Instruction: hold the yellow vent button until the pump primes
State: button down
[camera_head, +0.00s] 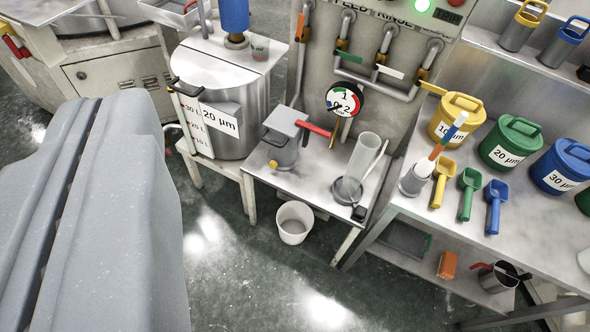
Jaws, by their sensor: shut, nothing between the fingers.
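A small round yellow button (273,164) shows low on the front of a small grey metal pot (282,153), which seems to be the pump. The pot stands on the low metal bench, with a flat grey plate and a red lever (314,129) at its top. A round gauge (344,100) with a green and red band hangs just behind it; I cannot read its needle surely. A large grey part of my own body fills the lower left. No gripper fingertips show, and nothing is seen touching the button.
A clear cylinder (360,163) stands right of the pot, near the bench edge. A white bucket (294,222) is on the floor below. A large steel drum (226,101) stands left. Coloured tubs, including a yellow one (456,120), and scoops fill the right bench.

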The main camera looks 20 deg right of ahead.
aim_at(273, 164)
jog(key=z, duration=0.4)
jog(key=i, duration=1)
jog(key=u, duration=0.05)
